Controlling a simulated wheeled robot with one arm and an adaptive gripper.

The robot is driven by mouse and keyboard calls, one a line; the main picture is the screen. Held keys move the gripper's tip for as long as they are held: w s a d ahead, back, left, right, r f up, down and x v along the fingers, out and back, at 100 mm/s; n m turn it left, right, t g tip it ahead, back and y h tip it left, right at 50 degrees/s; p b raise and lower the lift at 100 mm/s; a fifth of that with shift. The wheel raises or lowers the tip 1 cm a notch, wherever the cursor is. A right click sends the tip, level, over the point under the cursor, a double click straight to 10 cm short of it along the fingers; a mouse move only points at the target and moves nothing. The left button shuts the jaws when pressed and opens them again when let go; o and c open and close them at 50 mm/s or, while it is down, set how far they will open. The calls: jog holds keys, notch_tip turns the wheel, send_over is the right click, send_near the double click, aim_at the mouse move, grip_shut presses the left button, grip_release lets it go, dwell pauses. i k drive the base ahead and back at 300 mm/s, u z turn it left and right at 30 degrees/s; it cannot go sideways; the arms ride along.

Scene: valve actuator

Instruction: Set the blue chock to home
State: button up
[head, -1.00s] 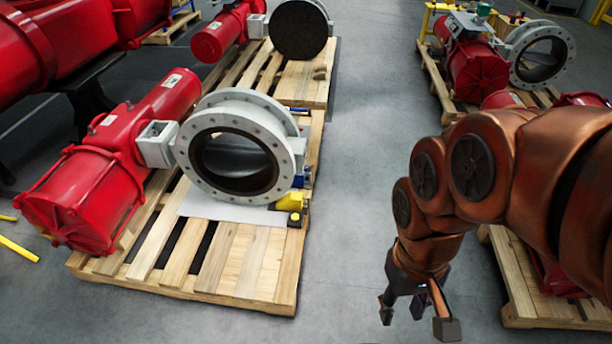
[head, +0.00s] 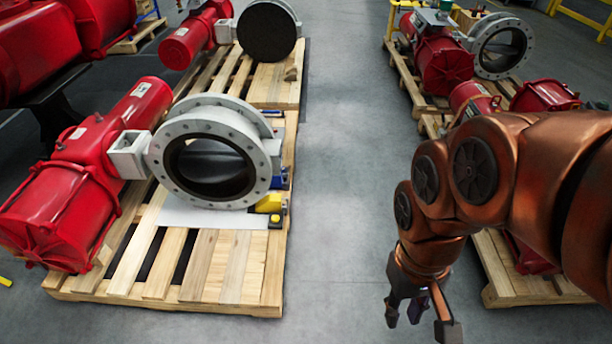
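The blue chock (head: 281,181) shows as a small blue piece at the right edge of the near pallet (head: 232,285). My gripper (head: 422,318) hangs at the bottom right, over the floor and well to the right of the near pallet. No marked home spot for the chock can be made out.
A red actuator (head: 70,205) is joined to the valve on the near pallet. Another pallet (head: 280,95) with a dark disc valve stands behind it. Pallets with red actuators (head: 446,65) line the right side. A clear grey floor aisle (head: 345,170) runs between.

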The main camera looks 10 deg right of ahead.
aim_at(277, 182)
jog(key=z, duration=0.3)
jog(key=k, duration=0.45)
jog(key=z, duration=0.8)
jog(key=i, duration=1.75)
jog(key=u, duration=0.75)
jog(key=i, duration=1.05)
jog(key=u, duration=1.65)
jog(key=i, duration=0.5)
jog(key=u, duration=0.4)
